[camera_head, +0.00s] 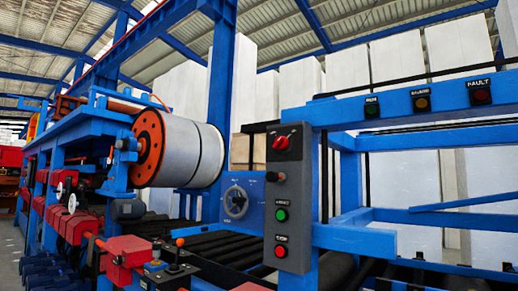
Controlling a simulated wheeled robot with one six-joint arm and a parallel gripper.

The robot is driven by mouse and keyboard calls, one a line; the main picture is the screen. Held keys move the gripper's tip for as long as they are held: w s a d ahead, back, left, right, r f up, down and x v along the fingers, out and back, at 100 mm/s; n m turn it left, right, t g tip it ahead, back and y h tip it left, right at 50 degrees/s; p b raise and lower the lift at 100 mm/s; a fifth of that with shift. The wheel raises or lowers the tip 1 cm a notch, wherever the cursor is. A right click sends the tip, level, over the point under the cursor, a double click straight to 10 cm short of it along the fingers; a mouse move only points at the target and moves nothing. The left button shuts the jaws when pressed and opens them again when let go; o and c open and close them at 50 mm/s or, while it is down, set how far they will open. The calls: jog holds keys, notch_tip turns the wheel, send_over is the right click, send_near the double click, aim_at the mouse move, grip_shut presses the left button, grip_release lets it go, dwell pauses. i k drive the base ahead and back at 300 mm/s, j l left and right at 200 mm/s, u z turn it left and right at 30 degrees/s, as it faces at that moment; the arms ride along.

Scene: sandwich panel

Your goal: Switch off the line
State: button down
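A grey control box (297,190) stands upright on a blue post right of the middle. At its top is a red rotary knob (281,142). Below are a green push button (281,215) and, lowest, a red push button (280,251), each with a small dark label too blurred to read surely. A black knob (271,176) sticks out at the box's left edge. A blue box with a round dial (236,201) is to the left. Three indicator lamps sit on the blue beam: green (372,110), amber (422,103) and red under "FAULT" (481,95). My gripper is not visible.
A big white roll (190,153) with an orange end hangs on the blue line at left. Black rollers (215,247) run behind the box. Blue rails (440,215) fill the right. White panels stand behind.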

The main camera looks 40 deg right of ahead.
aim_at(283, 142)
jog(key=i+j+z, duration=0.2)
jog(key=i, duration=0.65)
jog(key=l, duration=0.1)
